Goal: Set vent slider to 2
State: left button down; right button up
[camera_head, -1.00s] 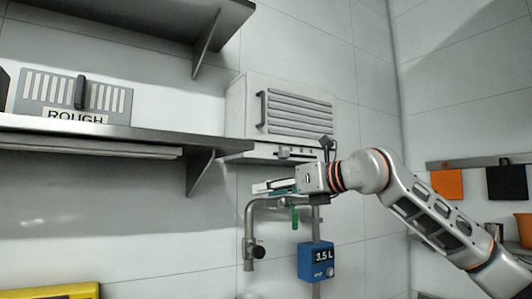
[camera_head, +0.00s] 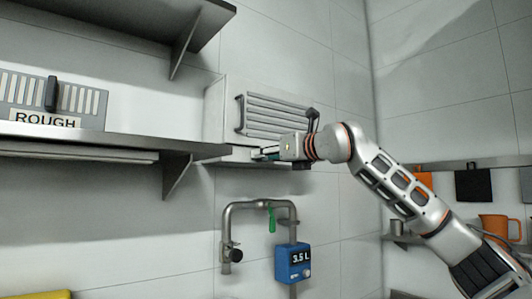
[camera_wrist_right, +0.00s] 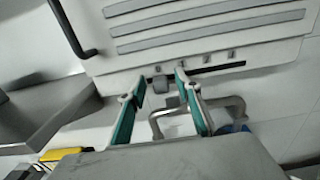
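The white vent box (camera_head: 222,110) with grey slats hangs on the wall right of the shelves. It also fills the top of the right wrist view (camera_wrist_right: 215,42). Its slider knob (camera_wrist_right: 161,84) is a small grey block near the left end of a dark slot, with small marks above the slot too small to read. My right gripper (camera_head: 259,153) is at the vent's lower front edge. In the right wrist view it is open (camera_wrist_right: 159,94), with the knob between its green-padded fingertips; contact cannot be told. In the head view it hides the knob. My left gripper is not in view.
A metal shelf (camera_head: 112,141) ends just left of the vent. Below are a bent pipe (camera_head: 258,204) with a green lever (camera_head: 271,219) and a blue meter (camera_head: 293,262) reading 3.5 L. A dark handle (camera_wrist_right: 72,28) stands at the vent's left side.

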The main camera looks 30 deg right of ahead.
jog(key=shift+w, duration=0.25)
grip_shut()
jog(key=d+p, duration=0.2)
jog(key=d, duration=0.5)
jog(key=shift+w+d, duration=0.25)
jog(key=shift+d, duration=0.05)
grip_release()
jog(key=shift+d, duration=0.2)
